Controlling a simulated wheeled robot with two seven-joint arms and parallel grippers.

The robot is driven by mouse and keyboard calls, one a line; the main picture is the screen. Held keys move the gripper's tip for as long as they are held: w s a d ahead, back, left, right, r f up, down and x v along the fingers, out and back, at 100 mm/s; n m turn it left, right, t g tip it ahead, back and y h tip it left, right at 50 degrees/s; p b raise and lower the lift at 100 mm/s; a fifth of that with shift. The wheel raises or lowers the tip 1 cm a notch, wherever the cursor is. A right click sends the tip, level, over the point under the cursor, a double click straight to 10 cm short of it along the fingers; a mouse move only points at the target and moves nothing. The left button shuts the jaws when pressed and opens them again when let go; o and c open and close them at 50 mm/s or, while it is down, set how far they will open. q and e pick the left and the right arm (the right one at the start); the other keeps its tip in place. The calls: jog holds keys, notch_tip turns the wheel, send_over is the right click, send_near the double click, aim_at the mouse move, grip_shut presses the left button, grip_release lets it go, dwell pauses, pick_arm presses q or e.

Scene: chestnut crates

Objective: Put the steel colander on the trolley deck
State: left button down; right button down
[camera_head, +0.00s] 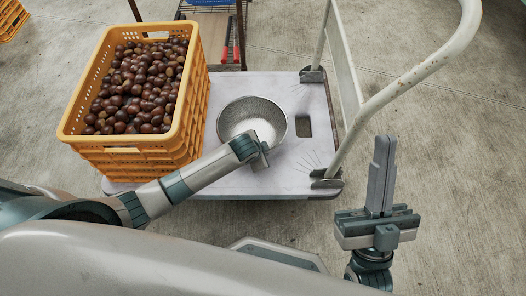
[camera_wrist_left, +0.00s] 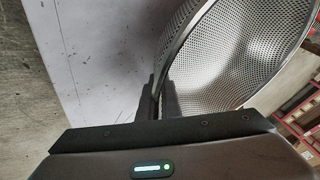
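The steel colander (camera_head: 252,108) is a perforated round bowl over the white trolley deck (camera_head: 290,165), right of the crate of chestnuts. It looks roughly upright; whether its base touches the deck is hidden. My left gripper (camera_head: 262,158) is at the colander's near rim. In the left wrist view the fingers (camera_wrist_left: 160,95) straddle the wall of the colander (camera_wrist_left: 240,50), one on each side, and look shut on it. The deck (camera_wrist_left: 100,60) shows beside it. My right gripper (camera_head: 383,175) points up, empty, its fingers together, right of the trolley.
A yellow crate (camera_head: 125,150) full of chestnuts (camera_head: 140,85) stands on the left part of the deck. The trolley's pale handle (camera_head: 400,85) rises on the right. A rack (camera_head: 215,25) stands behind the trolley. Another yellow crate (camera_head: 10,18) is at the far left. Concrete floor is clear on the right.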

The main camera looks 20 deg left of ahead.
pick_arm(q)
jog(key=c, duration=2)
grip_release()
